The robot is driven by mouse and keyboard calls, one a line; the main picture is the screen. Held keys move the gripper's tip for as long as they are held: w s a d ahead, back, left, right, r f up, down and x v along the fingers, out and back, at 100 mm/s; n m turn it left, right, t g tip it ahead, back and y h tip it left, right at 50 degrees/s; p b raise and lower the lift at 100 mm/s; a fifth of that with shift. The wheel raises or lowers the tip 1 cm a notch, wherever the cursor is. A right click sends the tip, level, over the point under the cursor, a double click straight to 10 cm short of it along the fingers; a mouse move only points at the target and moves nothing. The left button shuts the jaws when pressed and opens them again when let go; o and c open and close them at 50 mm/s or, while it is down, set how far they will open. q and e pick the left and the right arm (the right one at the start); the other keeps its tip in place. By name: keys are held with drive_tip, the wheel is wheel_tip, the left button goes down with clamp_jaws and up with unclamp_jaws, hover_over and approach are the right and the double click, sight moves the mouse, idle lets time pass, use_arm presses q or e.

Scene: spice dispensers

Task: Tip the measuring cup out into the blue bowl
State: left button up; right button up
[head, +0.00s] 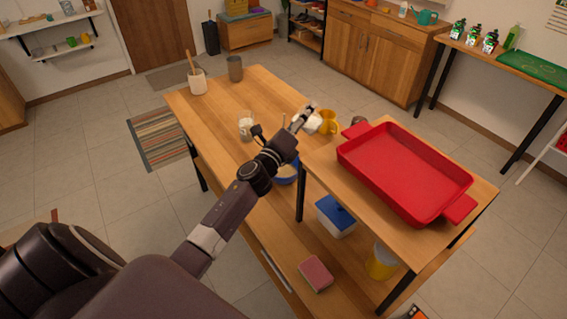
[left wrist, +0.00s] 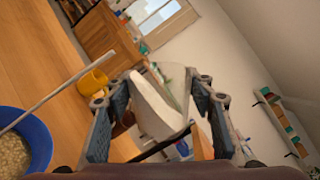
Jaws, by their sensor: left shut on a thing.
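The measuring cup (left wrist: 158,108) is clear with white contents. It sits between the fingers of my left gripper (left wrist: 160,96), which is shut on it. In the head view my left gripper (head: 306,113) is over the table near the yellow mug, with the white of the cup (head: 314,124) beside it. The blue bowl (head: 287,181) is mostly hidden under my left arm. In the left wrist view the blue bowl (left wrist: 42,140) is at the lower left, apart from the cup, holding pale grainy contents. A thin rod crosses over it. My right gripper is not in view.
A yellow mug (head: 328,122) stands close to my left gripper. A glass jar (head: 246,126), a grey cup (head: 235,68) and a utensil crock (head: 197,82) stand on the table (head: 215,110). A red baking dish (head: 405,170) lies on the raised shelf at the right.

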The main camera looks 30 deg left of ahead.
use_arm(q)
drive_tip(key=shift+s+a+r, duration=0.1)
drive_tip(key=shift+s+r, duration=0.1)
drive_tip(key=shift+r, duration=0.2)
drive_tip(key=shift+w+r+n+p, duration=0.2)
drive_tip(key=shift+w+n+p, duration=0.1)
drive_tip(key=shift+p, duration=0.2)
drive_tip(key=shift+r, duration=0.15)
drive_tip(key=shift+s+r+p, duration=0.3)
drive_tip(key=shift+r, duration=0.05)
drive_tip(key=shift+w+a+n, duration=0.1)
drive_tip(key=shift+w+n, duration=0.15)
drive_tip(key=shift+n, duration=0.05)
drive_tip(key=shift+s, duration=0.25)
